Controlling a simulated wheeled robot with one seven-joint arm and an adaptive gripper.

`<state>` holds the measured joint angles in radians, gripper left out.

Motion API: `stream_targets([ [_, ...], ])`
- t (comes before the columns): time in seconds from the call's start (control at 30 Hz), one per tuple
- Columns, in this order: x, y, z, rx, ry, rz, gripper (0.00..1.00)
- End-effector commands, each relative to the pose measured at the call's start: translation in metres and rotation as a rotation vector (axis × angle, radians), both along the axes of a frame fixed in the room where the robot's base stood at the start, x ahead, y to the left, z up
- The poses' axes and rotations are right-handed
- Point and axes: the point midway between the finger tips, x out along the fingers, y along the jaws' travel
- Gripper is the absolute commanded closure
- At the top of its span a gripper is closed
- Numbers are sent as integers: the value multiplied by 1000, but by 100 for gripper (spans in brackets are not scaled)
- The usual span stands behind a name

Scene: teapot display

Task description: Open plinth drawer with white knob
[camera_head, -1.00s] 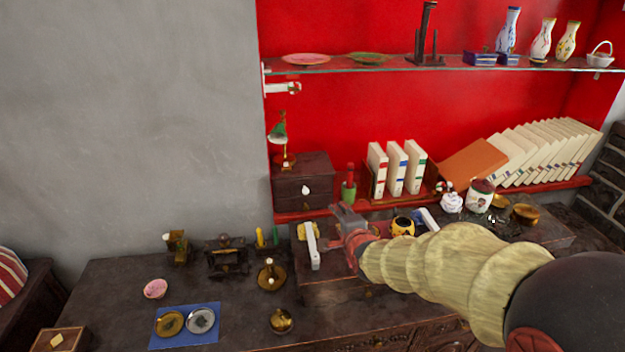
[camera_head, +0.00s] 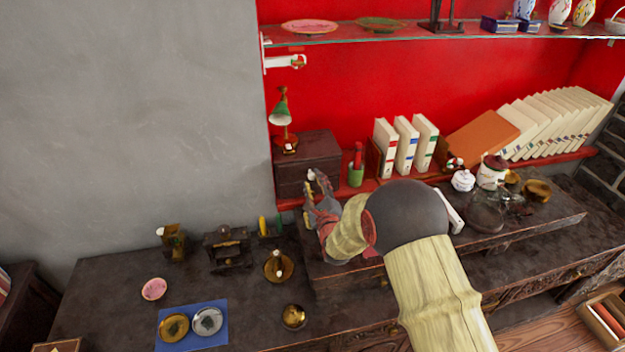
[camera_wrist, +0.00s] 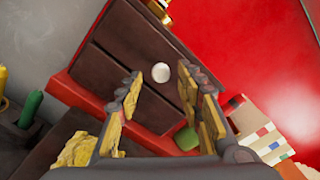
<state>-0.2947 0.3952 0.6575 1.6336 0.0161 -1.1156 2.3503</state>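The plinth (camera_head: 303,150) is a small dark wooden chest on the red ledge, with drawer fronts that look closed. Its round white knob (camera_wrist: 161,72) lies ahead, between the lines of my fingertips in the wrist view. In the head view the knob (camera_head: 311,174) shows just above my gripper (camera_head: 318,190). My gripper also shows in the wrist view (camera_wrist: 167,85), with its two yellow-padded fingers spread apart and nothing between the pads. The knob's exact distance from the fingertips is hard to tell. My gripper and arm hide part of the plinth's lower front in the head view.
A green-shaded lamp (camera_head: 283,120) stands on top of the plinth. A green pot (camera_head: 356,174) stands close to its right, then upright books (camera_head: 406,147). Candles and brass items stand on the dark table (camera_head: 110,300) below. The glass shelf (camera_head: 440,40) runs above.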

Motion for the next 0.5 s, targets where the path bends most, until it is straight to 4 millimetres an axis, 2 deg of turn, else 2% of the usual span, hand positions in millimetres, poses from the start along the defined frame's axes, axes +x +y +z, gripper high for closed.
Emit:
stream_targets([
  [0.1, 15, 4, 0, -1, -2, 0, 63],
  [0.2, 22, 6, -1, -1, 0, 0, 63],
  [0.5, 26, 7, 1, -1, 0, 0, 63],
])
